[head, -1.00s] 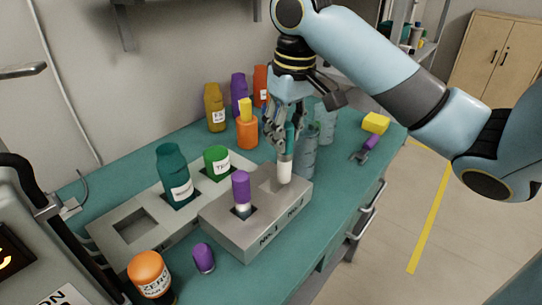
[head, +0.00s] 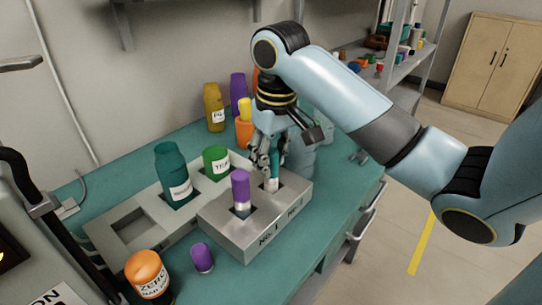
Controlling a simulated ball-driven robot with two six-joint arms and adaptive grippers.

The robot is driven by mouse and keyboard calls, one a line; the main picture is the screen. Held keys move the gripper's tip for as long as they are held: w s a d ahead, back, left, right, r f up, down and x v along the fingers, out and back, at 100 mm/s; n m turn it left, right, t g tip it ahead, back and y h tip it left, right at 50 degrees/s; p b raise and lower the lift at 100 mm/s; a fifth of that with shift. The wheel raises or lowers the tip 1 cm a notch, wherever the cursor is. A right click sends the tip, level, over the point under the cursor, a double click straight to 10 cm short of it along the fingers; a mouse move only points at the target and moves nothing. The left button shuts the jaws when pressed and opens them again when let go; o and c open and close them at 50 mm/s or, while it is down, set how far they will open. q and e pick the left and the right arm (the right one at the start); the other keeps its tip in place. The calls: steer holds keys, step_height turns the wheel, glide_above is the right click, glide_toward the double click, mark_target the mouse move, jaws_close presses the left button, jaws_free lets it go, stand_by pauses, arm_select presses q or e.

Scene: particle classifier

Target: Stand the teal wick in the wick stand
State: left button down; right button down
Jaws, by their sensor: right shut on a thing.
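The teal wick (head: 272,172) has a teal upper part and a white lower part. My right gripper (head: 268,158) is shut on its upper part and hides some of it. The wick is upright, with its white end at the right square hole of the grey wick stand (head: 238,232). The end seems to be in the mouth of the hole; I cannot tell how deep. A purple wick (head: 240,186) stands in the left hole. My left gripper is not in view.
A grey tray (head: 107,233) behind the stand holds a teal bottle (head: 172,172) and a green-topped jar (head: 216,162). A purple cap (head: 202,257) and an orange-topped jar (head: 148,274) are in front. Mustard (head: 214,106), purple and orange bottles stand behind.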

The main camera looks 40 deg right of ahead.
steer(key=c, duration=1)
jaws_free()
steer(key=shift+r, duration=0.1)
steer(key=r+p, duration=0.1)
steer(key=r, duration=0.3)
steer(key=shift+s+r, duration=0.2)
steer(key=r+p, duration=0.1)
steer(key=r, duration=0.1)
steer(key=r+p, duration=0.4)
steer(key=shift+s+a, duration=0.1)
steer(key=shift+s, duration=0.3)
steer(key=shift+s+r+p, duration=0.1)
steer(key=shift+r+p, duration=0.7)
steer(key=shift+p, duration=0.3)
steer(key=shift+f, duration=0.1)
